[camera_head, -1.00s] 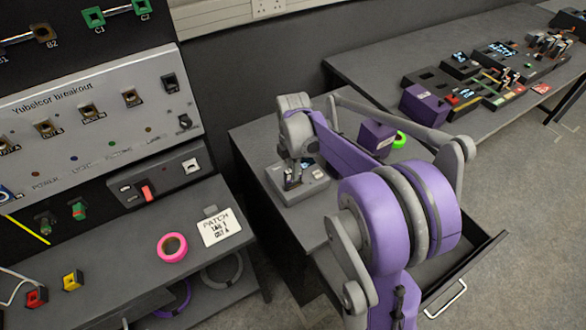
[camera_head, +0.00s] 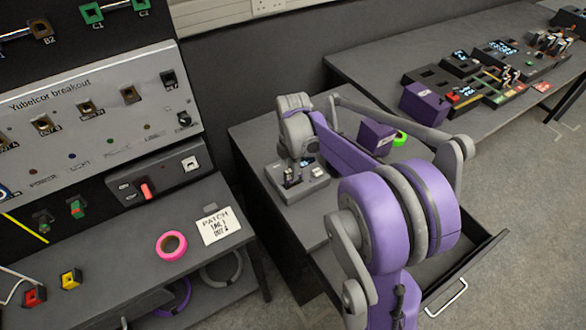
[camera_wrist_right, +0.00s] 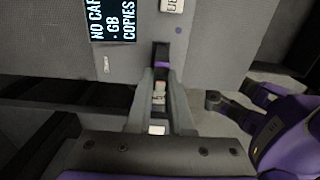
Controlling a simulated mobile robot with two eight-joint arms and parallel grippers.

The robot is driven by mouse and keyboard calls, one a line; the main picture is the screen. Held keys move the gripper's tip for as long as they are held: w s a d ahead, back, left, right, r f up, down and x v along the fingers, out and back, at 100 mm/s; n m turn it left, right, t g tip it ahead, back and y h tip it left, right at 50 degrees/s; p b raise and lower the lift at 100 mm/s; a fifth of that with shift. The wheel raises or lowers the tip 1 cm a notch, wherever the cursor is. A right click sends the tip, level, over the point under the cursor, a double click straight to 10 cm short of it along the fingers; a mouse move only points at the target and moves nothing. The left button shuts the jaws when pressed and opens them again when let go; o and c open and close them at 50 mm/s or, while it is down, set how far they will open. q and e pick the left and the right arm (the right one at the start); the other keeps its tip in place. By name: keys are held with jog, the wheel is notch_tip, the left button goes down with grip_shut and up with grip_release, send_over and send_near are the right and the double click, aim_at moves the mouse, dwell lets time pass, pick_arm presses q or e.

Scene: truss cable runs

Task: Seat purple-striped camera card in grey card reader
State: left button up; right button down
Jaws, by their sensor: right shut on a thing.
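The grey card reader (camera_head: 314,187) sits on the dark cabinet top in the head view. In the wrist view the reader (camera_wrist_right: 210,55) fills the top, and its screen (camera_wrist_right: 112,20) reads "NO CAR…", "GB" and "COPIES". My right gripper (camera_head: 291,179) points down at the reader's near left part. In the wrist view its fingers (camera_wrist_right: 161,78) are shut on a small card (camera_wrist_right: 160,88) with pale and reddish patches. A dark shape lies between the fingertips at the reader. My left gripper is out of view.
A purple box (camera_head: 376,137) and green tape roll (camera_head: 400,139) stand behind my right arm. An open drawer (camera_head: 462,262) juts out at the right. The breakout panel (camera_head: 90,120) and a bench with pink tape (camera_head: 171,245) are at the left.

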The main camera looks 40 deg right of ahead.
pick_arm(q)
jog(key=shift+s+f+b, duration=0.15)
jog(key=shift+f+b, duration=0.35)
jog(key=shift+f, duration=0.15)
pick_arm(e)
jog(key=shift+f, duration=0.7)
dwell(0.5)
jog(key=shift+c, duration=2.1)
grip_release()
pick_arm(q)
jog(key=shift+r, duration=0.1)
pick_arm(e)
jog(key=shift+r, duration=0.1)
jog(key=shift+w+r+p, duration=0.1)
jog(key=shift+r+p, duration=1.85)
jog(key=shift+r, duration=1.8)
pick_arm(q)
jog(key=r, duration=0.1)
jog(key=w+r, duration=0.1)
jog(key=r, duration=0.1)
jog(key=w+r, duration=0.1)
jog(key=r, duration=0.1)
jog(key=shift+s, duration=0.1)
